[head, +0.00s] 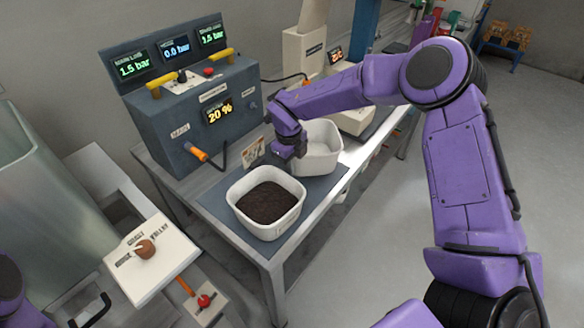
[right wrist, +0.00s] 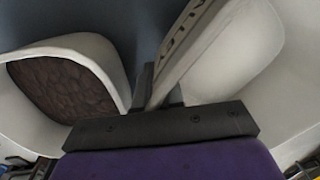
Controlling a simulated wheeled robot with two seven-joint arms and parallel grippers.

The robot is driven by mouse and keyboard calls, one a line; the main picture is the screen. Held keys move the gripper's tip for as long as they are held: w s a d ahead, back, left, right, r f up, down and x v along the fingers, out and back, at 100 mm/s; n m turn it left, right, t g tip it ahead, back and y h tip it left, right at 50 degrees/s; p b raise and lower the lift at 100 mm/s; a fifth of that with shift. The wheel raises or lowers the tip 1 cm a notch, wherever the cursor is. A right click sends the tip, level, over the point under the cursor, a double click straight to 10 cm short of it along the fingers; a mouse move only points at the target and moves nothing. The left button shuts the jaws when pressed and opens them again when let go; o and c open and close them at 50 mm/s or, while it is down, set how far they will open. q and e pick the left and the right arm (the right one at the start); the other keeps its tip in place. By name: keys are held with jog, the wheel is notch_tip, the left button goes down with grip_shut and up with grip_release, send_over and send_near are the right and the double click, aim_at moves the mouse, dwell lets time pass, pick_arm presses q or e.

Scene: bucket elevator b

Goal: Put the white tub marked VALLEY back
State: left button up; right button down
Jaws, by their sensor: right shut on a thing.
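A white, empty tub (head: 322,150) stands on the dark mat of the bench in the head view. My right gripper (head: 292,150) is at its left wall. In the right wrist view my right gripper (right wrist: 160,98) is shut on the wall of this white tub (right wrist: 225,65). Partial dark lettering shows on that wall, but I cannot read the whole word. A second white tub (head: 282,222), filled with dark brown material, stands on the mat nearer to me; it also shows in the right wrist view (right wrist: 112,62). My left gripper is out of view.
A grey control box (head: 185,125) with lit displays stands behind the tubs. A pale machine (head: 352,112) is close beyond the empty tub. A panel with a brown knob (head: 146,249) is at front left.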

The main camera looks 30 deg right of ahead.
jog(key=shift+w+d+f, duration=0.1)
jog(key=shift+d+f, duration=0.15)
notch_tip(320, 180, down, 3)
jog(key=shift+w+d+r+p, duration=0.1)
jog(key=shift+p, duration=0.25)
jog(key=shift+w+f, duration=0.2)
jog(key=shift+f, duration=0.25)
jog(key=shift+s, duration=0.1)
jog(key=c, duration=1.7)
grip_release()
jog(key=shift+s, duration=0.1)
jog(key=o, duration=0.4)
jog(key=shift+o, duration=0.2)
